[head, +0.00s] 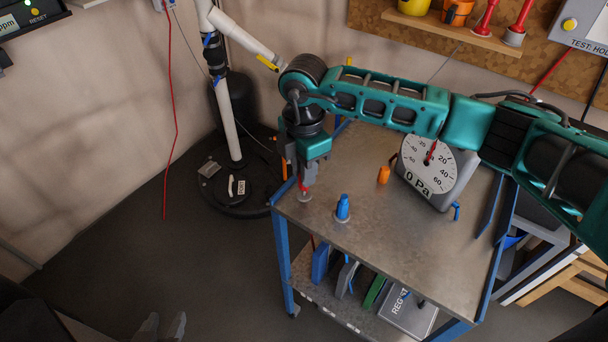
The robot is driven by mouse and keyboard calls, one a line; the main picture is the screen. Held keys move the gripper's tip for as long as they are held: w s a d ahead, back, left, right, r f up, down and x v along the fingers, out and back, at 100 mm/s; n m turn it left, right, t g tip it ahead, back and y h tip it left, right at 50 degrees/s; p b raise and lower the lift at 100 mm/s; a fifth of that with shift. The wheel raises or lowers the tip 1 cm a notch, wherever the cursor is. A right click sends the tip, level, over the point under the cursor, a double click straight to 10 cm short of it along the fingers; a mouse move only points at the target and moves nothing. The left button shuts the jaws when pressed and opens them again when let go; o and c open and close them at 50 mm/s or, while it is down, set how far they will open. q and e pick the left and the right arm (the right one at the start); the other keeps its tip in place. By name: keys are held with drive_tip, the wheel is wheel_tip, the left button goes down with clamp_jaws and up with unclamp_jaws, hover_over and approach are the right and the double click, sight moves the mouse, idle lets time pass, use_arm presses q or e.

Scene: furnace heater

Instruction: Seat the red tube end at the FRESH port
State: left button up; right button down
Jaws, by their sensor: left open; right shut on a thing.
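My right gripper (301,178) points down at the left corner of the metal cart top (400,240). It is shut on a small red piece (302,186), which looks like the red tube end; the fingers hide most of it. The red piece is just above or on a small round base (305,197); I cannot tell if they touch. My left gripper (160,328) is at the bottom left, open and empty above the floor. I cannot read a FRESH label anywhere.
A blue fitting (343,208) stands on a round base on the cart, with an orange fitting (384,174) behind. A dial gauge (428,170) reads about 0 Pa. A thin red line (173,110) hangs on the left wall. The floor at left is clear.

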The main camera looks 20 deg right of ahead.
wheel_tip(320, 180, up, 18)
drive_tip(key=shift+f, duration=0.2)
drive_tip(key=c, duration=1.6)
unclamp_jaws()
clamp_jaws()
